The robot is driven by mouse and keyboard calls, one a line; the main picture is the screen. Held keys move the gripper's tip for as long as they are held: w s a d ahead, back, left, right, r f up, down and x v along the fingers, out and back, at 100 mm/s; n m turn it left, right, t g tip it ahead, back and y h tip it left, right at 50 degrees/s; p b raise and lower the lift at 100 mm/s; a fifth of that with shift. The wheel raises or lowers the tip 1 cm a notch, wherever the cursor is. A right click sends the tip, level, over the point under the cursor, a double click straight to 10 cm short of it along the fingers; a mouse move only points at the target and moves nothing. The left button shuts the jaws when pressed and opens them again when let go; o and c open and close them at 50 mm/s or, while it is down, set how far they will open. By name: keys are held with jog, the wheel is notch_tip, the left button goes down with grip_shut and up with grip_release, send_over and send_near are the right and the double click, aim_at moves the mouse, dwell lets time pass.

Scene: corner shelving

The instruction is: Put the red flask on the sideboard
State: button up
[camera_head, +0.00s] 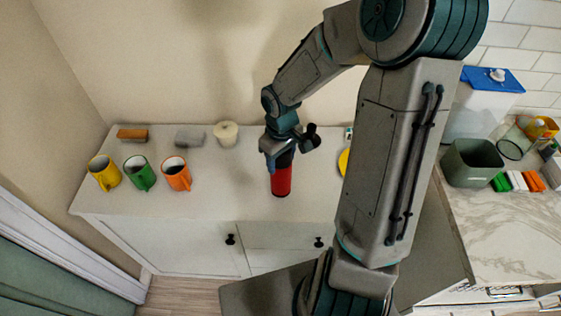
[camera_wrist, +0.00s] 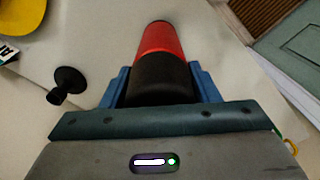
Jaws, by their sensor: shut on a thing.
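The red flask (camera_head: 281,182) has a red body and a black upper part. It is upright over the front part of the white sideboard (camera_head: 220,207). I cannot tell whether its base touches the top. My gripper (camera_head: 278,153) is shut on the black upper part from above. In the wrist view the red flask (camera_wrist: 163,42) points away from my gripper (camera_wrist: 163,85), with its black part between the blue fingers.
Yellow (camera_head: 104,172), green (camera_head: 140,173) and orange (camera_head: 176,174) mugs stand on the left of the sideboard. A brown block (camera_head: 132,135), a grey block (camera_head: 189,138) and a cream roll (camera_head: 226,134) are behind. A yellow thing (camera_head: 344,161) is partly hidden by my arm. A marble counter (camera_head: 505,232) is at right.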

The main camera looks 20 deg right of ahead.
jog(key=shift+f, duration=0.8)
jog(key=shift+f, duration=0.2)
jog(key=o, duration=1.6)
